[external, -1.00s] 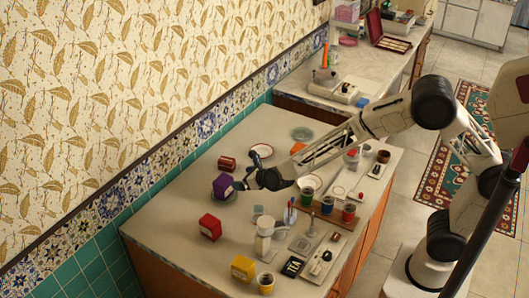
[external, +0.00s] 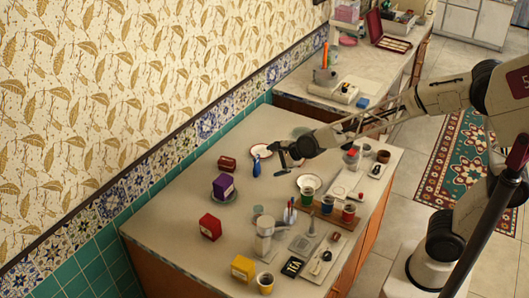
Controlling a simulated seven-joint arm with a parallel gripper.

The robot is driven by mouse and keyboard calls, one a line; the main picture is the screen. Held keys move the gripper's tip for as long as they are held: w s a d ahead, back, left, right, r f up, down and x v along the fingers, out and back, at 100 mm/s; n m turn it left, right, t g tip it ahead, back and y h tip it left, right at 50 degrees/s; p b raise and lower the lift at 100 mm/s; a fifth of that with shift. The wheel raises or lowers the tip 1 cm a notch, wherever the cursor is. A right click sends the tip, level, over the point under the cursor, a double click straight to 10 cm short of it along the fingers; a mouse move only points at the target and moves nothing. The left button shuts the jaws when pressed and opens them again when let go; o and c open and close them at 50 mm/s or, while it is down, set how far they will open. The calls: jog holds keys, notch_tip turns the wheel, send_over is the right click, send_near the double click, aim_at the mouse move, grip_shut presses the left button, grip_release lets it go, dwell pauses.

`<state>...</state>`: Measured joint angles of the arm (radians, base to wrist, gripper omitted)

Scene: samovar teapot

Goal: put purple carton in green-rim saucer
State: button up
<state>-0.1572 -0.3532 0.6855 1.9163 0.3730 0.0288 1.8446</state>
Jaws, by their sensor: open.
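The purple carton (external: 223,184) stands upright on a small saucer (external: 229,201) near the left edge of the counter, by the wall. The saucer's rim looks greyish green, but its colour is hard to tell at this size. The carton looks to be resting inside the saucer, and nothing touches it from above. My gripper (external: 278,154) is open and empty. It is up and to the right of the carton, clear of it, above the middle of the counter.
A blue item (external: 256,168) stands close to my gripper. A dark red can (external: 227,163) lies behind the carton, and a red box (external: 210,227) stands in front. Counter left of the carton is bare.

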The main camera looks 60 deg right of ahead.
jog(key=s+d+r+n+g, duration=0.2)
jog(key=s+n, duration=0.5)
jog(key=s, duration=0.6)
jog(key=s+d+r+n+g+h, duration=0.1)
jog(key=s+d+r+n+g, duration=0.1)
jog(key=s+d+n, duration=0.3)
jog(key=s+d+r+n+g+h, duration=0.1)
jog(key=s+d+r+n+g, duration=0.1)
jog(key=s+n, duration=0.9)
jog(key=s+d+g, duration=0.1)
jog(key=s+d, duration=0.1)
jog(key=s, duration=0.7)
jog(key=shift+s+d+r, duration=0.15)
jog(key=shift+s+d, duration=0.05)
jog(key=shift+s, duration=0.15)
